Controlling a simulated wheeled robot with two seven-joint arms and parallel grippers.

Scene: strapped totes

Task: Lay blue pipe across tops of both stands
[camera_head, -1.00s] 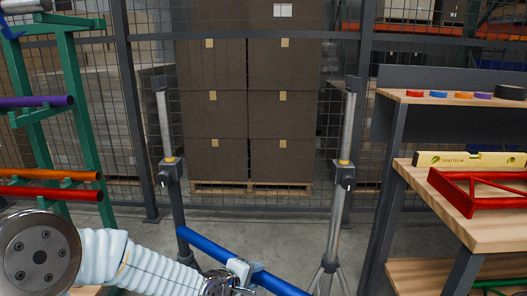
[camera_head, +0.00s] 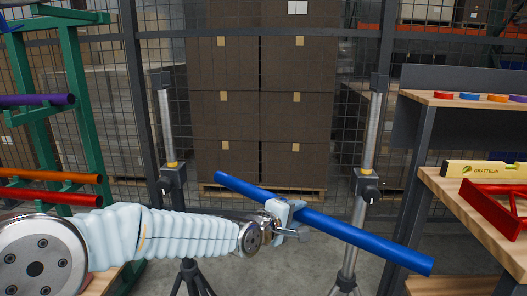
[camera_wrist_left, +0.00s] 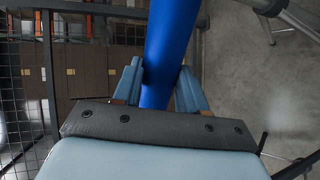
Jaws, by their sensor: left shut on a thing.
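The blue pipe (camera_head: 358,236) is held in the air by my left gripper (camera_head: 287,213), which is shut on it near its middle. The pipe slopes down to the right in the head view, crossing in front of the right stand. In the left wrist view the pipe (camera_wrist_left: 170,45) runs between the two fingers (camera_wrist_left: 158,88). The left stand (camera_head: 171,175) and the right stand (camera_head: 368,180) are upright grey poles on tripod legs, with tops (camera_head: 160,80) and (camera_head: 378,84) well above the pipe. My right gripper is not in view.
A green rack (camera_head: 85,90) with purple, orange and red pipes stands at left. A wooden workbench (camera_head: 480,215) with a level (camera_head: 484,169) and red frame (camera_head: 495,210) is at right. Stacked boxes (camera_head: 285,110) stand behind, near a mesh fence.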

